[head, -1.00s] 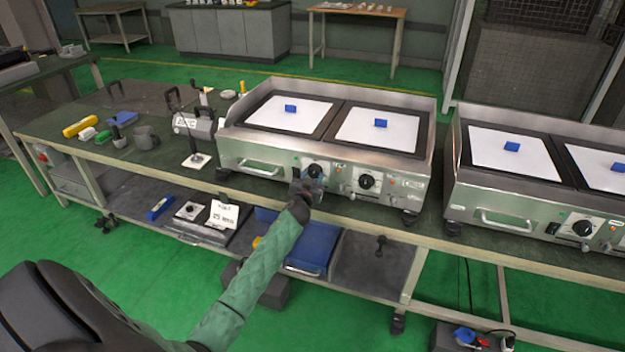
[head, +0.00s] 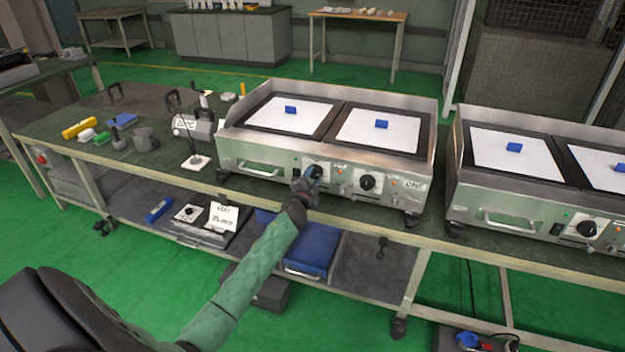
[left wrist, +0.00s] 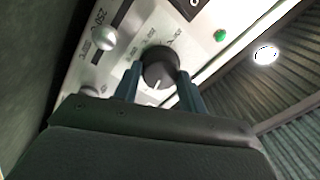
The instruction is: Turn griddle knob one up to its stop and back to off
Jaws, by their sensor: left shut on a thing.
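The near griddle (head: 330,160) is a steel unit marked "ONE" with two plates, two black knobs and a front panel facing me. My left gripper (head: 306,185) is at its left knob (head: 315,171), which it partly hides in the head view. In the left wrist view the black knob (left wrist: 159,67) sits between the two fingers of my left gripper (left wrist: 160,88), which is shut on it. A white pointer line shows on the knob's face. The right knob (head: 367,182) stands free. My right gripper is not in view.
A second griddle (head: 530,160) stands to the right on the same bench. White sheets with blue blocks lie on the plates. A grey mug (head: 145,139), brushes and a yellow tool (head: 79,127) lie on the left of the bench. A blue bin (head: 300,250) is on the lower shelf.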

